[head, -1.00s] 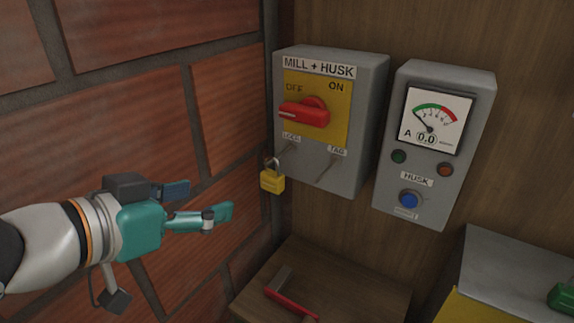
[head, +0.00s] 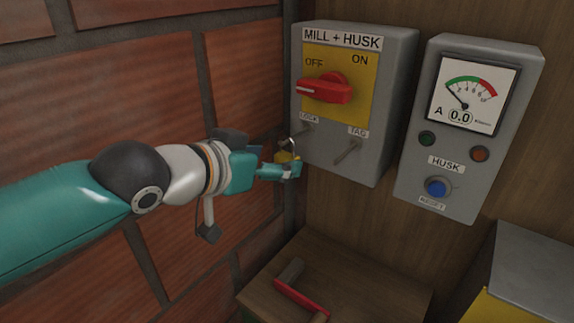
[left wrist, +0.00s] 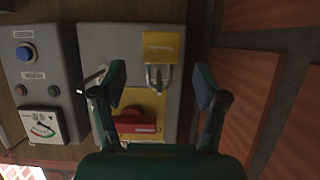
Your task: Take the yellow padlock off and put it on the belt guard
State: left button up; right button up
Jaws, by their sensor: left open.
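The yellow padlock (head: 284,156) hangs by its shackle from the LOCK pin on the lower left of the MILL + HUSK switch box (head: 360,155). My left gripper (head: 286,167) is at the padlock and partly hides it in the head view. In the left wrist view, which shows the box upside down, the padlock (left wrist: 160,47) lies between the open fingers (left wrist: 161,84), near their tips. I cannot tell whether either finger touches it. The red handle (head: 323,89) points toward OFF. I cannot make out the belt guard for certain.
The HUSK meter box (head: 410,180) is mounted right of the switch box. A grey and yellow casing (head: 530,270) stands at the lower right. A brick wall (head: 130,60) is close on the left.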

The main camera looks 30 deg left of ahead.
aim_at(283, 160)
pick_arm(q)
jog(key=x, duration=0.5)
jog(key=shift+s+f+b, duration=0.1)
jog(key=shift+f+b, duration=0.1)
jog(key=shift+b, duration=0.1)
jog(key=c, duration=1.2)
jog(key=shift+c, duration=0.6)
jog(key=shift+r, duration=0.2)
